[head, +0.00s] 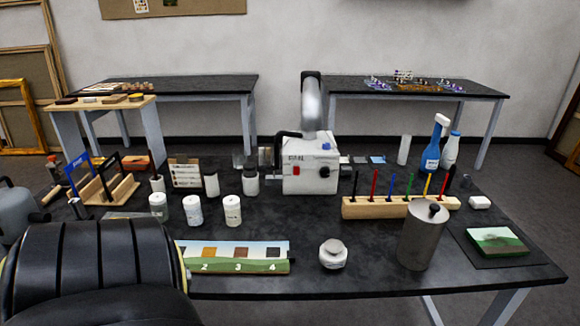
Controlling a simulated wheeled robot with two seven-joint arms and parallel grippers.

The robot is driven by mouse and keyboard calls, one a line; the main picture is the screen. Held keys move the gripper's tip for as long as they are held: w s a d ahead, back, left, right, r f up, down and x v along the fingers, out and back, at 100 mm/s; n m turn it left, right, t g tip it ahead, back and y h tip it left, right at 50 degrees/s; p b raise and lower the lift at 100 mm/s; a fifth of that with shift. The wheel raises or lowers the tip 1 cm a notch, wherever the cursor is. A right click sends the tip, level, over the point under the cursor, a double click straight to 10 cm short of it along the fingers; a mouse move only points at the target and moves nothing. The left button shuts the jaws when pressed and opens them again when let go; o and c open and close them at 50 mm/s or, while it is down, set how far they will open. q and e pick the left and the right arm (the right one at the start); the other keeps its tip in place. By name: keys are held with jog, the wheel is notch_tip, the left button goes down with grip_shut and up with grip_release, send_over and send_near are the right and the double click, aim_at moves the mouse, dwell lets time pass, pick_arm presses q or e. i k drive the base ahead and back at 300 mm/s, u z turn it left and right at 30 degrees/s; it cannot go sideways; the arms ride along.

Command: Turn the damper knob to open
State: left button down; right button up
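A white boxy extractor unit (310,182) with a thick grey duct (311,108) rising from its top stands at the back middle of the dark table. Its front carries a red switch (297,171), a small blue knob (326,147) at the upper right and a dark round part (322,172) below that. I cannot tell which of these is the damper knob or how it is turned. Neither gripper shows. A large black part of my own body fills the lower left.
The dark worktable (330,284) holds white jars (193,211), a colour-swatch strip (238,256), a wooden tool rack (379,208), a metal canister (424,238), a lidded jar (333,254) and a small painting (497,241). The surface just in front of the extractor is clear.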

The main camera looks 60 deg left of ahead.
aim_at(324, 172)
jog(key=k, duration=0.15)
jog(key=u, duration=1.25)
